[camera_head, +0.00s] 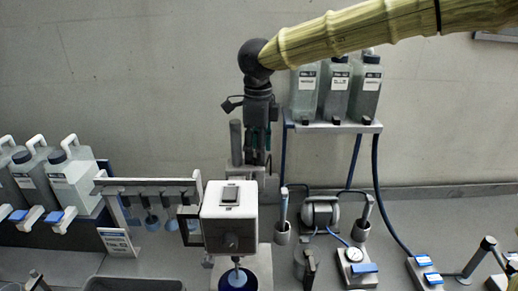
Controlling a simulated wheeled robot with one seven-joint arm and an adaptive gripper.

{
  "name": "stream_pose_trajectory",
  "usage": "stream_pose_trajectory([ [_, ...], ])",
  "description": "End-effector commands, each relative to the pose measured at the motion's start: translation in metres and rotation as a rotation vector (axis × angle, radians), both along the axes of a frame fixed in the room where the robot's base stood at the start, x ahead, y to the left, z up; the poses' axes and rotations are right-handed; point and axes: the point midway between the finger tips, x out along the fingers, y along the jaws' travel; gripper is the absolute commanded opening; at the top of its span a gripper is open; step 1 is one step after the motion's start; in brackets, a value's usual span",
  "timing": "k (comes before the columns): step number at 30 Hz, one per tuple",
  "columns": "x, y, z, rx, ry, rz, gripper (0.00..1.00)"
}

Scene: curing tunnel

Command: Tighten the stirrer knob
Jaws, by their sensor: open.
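The stirrer head (229,208) is a white box with a dark switch on its top. A dark round knob (231,241) is on its front face. Below it a blue stirrer (237,279) hangs over a base. My gripper (257,160) is dark, points down and is open. In the picture it is above and slightly right of the stirrer head, apart from the front knob. A grey post and bracket stand beside and behind its fingertips, so their exact gap from these parts cannot be told.
A rack (150,187) with blue-tipped tools hangs at left, near grey jugs (72,180). A shelf (333,127) with several bottles is at right. A pump (321,211) and blue tubing crowd the bench right of the stirrer. A dark tray (130,285) is at the bottom edge.

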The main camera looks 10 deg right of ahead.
Motion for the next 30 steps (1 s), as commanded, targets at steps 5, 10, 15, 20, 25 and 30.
stream_pose_trajectory([
  [5, 0.001, 0.0, 0.017, 0.002, -0.003, 0.0, 0.55],
  [10, 0.001, 0.0, 0.047, 0.002, -0.004, -0.001, 0.55],
  [15, 0.001, 0.0, 0.078, 0.002, -0.003, -0.001, 0.55],
  [20, 0.001, -0.001, 0.101, 0.001, -0.003, -0.001, 0.55],
  [25, 0.0, -0.001, 0.115, 0.001, -0.002, 0.0, 0.55],
  [30, 0.0, -0.001, 0.119, 0.001, 0.0, 0.0, 0.55],
])
